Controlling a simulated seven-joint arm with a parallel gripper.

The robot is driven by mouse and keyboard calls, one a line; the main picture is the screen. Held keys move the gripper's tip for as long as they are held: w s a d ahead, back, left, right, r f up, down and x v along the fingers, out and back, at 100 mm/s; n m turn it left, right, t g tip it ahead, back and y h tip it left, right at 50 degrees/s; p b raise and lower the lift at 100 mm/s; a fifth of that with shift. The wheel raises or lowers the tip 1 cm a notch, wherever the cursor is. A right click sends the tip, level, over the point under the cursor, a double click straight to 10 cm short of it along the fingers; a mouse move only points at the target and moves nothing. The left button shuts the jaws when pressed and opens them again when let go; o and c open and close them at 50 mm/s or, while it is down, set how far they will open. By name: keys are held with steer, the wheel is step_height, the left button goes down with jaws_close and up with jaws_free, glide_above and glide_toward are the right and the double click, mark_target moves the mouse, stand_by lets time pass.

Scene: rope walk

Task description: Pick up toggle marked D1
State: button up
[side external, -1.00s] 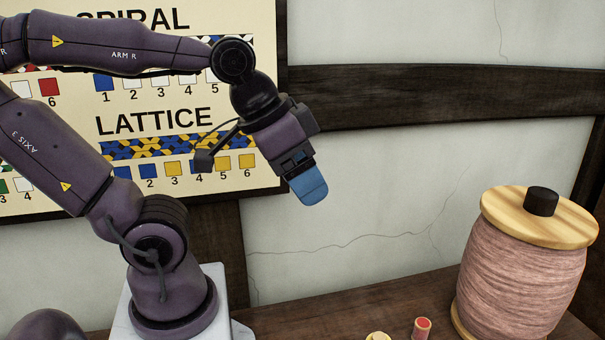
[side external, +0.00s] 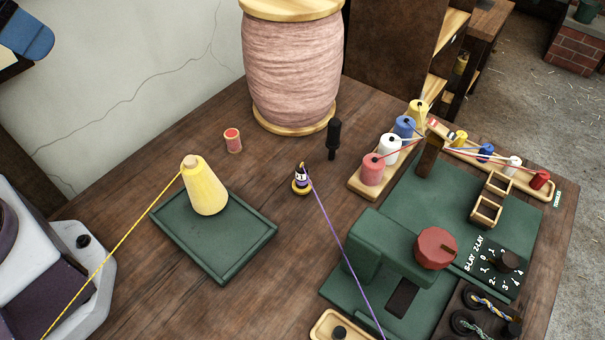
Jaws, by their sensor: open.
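I cannot pick out a toggle marked D1, as no such mark is readable. A wooden rack (side external: 548,198) at the right holds small yellow, blue, white and red pieces, with a small tag (side external: 557,199) at its end too small to read surely. A small dark bobbin (side external: 300,174) with a white label stands mid-bench, a purple cord running from it.
A yellow cone (side external: 205,188) stands on a green tray (side external: 232,262), its yellow cord stretching lower left. A large pink spool (side external: 292,70), a black peg (side external: 333,140) and a small red-topped spool (side external: 233,141) stand behind. A green machine with a red knob (side external: 436,248) fills the right.

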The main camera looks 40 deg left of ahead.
steer(key=c, duration=0.3)
